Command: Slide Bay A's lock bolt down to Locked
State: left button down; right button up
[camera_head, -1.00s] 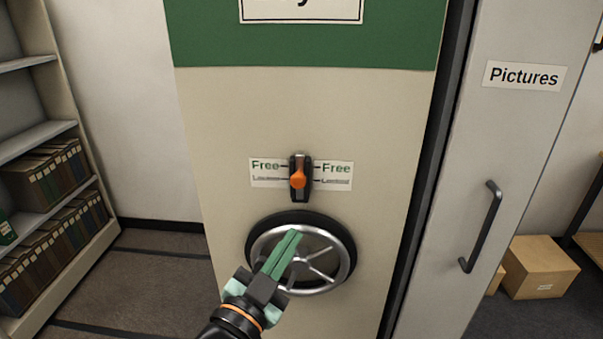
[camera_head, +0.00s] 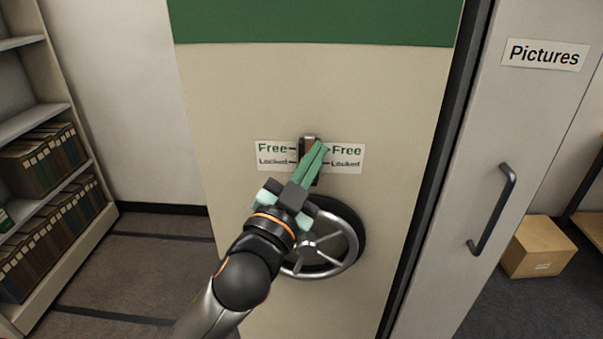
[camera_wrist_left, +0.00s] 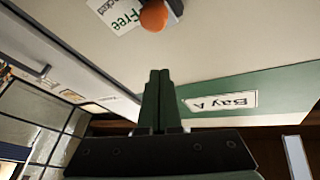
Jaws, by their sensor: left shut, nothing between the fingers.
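Bay A's lock bolt, an orange knob (camera_wrist_left: 154,16) on a dark slotted mount (camera_head: 307,139), sits on the beige panel between the Free and Locked labels (camera_head: 272,154). My left gripper (camera_head: 320,148) is shut and empty, its green fingers in front of the bolt in the head view and covering most of it. In the left wrist view the fingertips (camera_wrist_left: 159,73) are apart from the knob, which shows at the top edge. I cannot tell exactly where the bolt stands between Free and Locked. My right gripper is not in view.
A spoked handwheel (camera_head: 335,245) is just below the bolt, partly behind my left arm. A "Pictures" cabinet with a black handle (camera_head: 492,208) is at right, with a cardboard box (camera_head: 540,247) beyond. Shelves of binders (camera_head: 40,225) stand at left. The Bay A sign (camera_wrist_left: 222,102) appears upside down.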

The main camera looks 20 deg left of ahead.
pick_arm(q)
jog(key=shift+w+a+f, duration=0.4)
jog(key=shift+w+f, duration=0.25)
jog(key=shift+f, duration=0.05)
jog(key=shift+w+a+f, duration=0.35)
jog(key=shift+w+f, duration=0.25)
jog(key=shift+f, duration=0.1)
jog(key=shift+f, duration=0.1)
notch_tip(320, 180, down, 4)
jog(key=b, duration=0.3)
jog(key=shift+r, duration=0.2)
